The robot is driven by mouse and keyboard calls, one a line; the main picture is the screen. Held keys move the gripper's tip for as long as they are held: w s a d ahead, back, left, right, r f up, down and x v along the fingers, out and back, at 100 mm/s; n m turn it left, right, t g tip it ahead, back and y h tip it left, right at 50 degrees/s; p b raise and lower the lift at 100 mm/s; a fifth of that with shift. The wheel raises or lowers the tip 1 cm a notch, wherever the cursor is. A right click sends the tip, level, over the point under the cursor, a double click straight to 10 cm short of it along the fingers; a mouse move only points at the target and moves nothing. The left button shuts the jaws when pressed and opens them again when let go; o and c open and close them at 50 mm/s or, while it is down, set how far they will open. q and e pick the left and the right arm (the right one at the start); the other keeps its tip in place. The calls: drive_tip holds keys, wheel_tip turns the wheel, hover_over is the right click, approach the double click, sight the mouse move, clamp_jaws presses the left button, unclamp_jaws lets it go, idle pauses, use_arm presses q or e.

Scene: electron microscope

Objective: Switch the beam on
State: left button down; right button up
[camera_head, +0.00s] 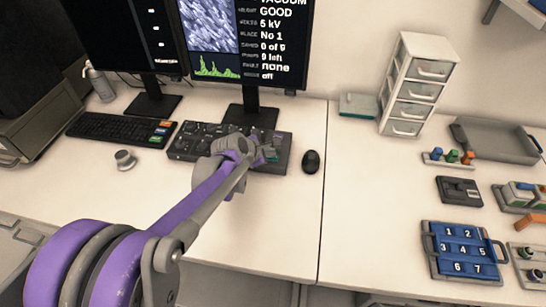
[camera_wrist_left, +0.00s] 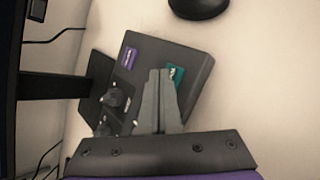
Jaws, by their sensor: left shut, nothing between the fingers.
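A dark control panel (camera_head: 187,143) with several knobs lies on the desk below the right monitor. It also shows in the left wrist view (camera_wrist_left: 188,52), with a purple key (camera_wrist_left: 128,58), a teal key (camera_wrist_left: 177,74) and black knobs (camera_wrist_left: 117,97). My left gripper (camera_head: 266,153) is shut and empty over the panel's right part. In the left wrist view its fingertips (camera_wrist_left: 159,73) overlap the panel just beside the teal key; I cannot tell if they touch. The right monitor (camera_head: 272,45) reads vacuum good, 5 kV, and "off" on its bottom line. My right gripper is not seen.
A black mouse (camera_head: 311,161) lies right of the panel, a keyboard (camera_head: 118,129) and a small grey knob (camera_head: 125,160) left of it. Drawers (camera_head: 418,85), a tray (camera_head: 495,140) and a blue numbered holder (camera_head: 463,250) stand at right. The desk front is clear.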

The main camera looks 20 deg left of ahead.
sight(270, 160)
use_arm(q)
drive_tip(key=shift+f+b, duration=0.3)
drive_tip(key=shift+f, duration=0.1)
drive_tip(key=shift+r, duration=0.15)
idle(0.4)
drive_tip(key=shift+r+p, duration=0.6)
drive_tip(key=shift+r, duration=0.1)
wheel_tip(270, 160, up, 5)
drive_tip(key=p, duration=0.3)
drive_tip(key=shift+p, duration=0.35)
drive_tip(key=shift+s, duration=0.1)
idle(0.4)
